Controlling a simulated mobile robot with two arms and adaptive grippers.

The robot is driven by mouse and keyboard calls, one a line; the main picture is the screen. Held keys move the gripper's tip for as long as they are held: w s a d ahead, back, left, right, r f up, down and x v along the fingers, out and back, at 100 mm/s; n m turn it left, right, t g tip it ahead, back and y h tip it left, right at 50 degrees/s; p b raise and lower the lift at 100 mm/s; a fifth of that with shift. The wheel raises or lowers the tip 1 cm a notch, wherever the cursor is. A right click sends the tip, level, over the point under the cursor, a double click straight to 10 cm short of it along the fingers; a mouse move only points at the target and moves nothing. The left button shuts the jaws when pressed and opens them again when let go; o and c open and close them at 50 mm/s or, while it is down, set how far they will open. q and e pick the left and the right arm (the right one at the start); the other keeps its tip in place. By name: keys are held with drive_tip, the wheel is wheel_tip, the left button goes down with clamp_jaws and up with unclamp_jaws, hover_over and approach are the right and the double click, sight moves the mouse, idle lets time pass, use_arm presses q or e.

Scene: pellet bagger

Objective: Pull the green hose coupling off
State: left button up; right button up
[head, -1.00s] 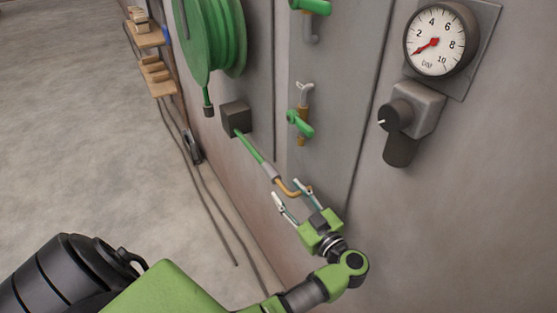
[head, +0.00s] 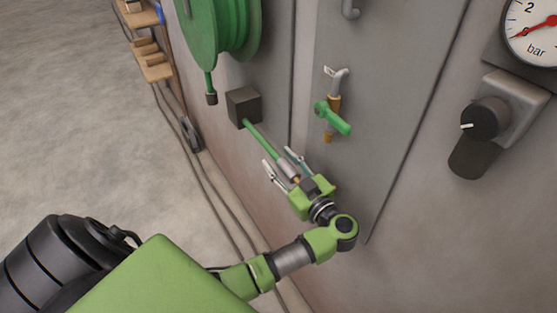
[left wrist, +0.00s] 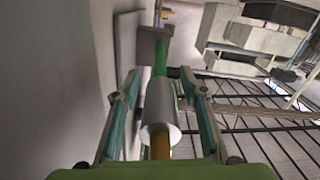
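The hose coupling is a light grey sleeve (head: 287,170) on the end of a green hose (head: 262,143). The hose comes out of a dark box on the wall. In the left wrist view the sleeve (left wrist: 160,108) lies in the middle, with a brass pipe (left wrist: 158,147) running into its near end. My left gripper (head: 277,155) is open, with one finger on each side of the sleeve. In the left wrist view its teal-padded fingers (left wrist: 160,76) show gaps to the sleeve. The brass pipe's lower part is hidden behind the gripper. My right gripper is not in view.
The dark box (head: 243,105) and a green hose reel (head: 225,30) are up and left of the coupling. A green-handled valve (head: 332,115) is close at the right. A gauge (head: 535,30) and black knob (head: 484,119) are farther right. Open floor is at left.

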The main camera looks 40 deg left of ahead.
use_arm(q)
drive_tip(key=shift+d+r, duration=0.1)
drive_tip(key=c, duration=0.3)
clamp_jaws()
drive_tip(key=shift+w+a+r, duration=0.1)
drive_tip(key=shift+a, duration=0.3)
drive_tip(key=p+x, duration=0.1)
drive_tip(key=x, duration=0.3)
drive_tip(key=shift+p, duration=0.35)
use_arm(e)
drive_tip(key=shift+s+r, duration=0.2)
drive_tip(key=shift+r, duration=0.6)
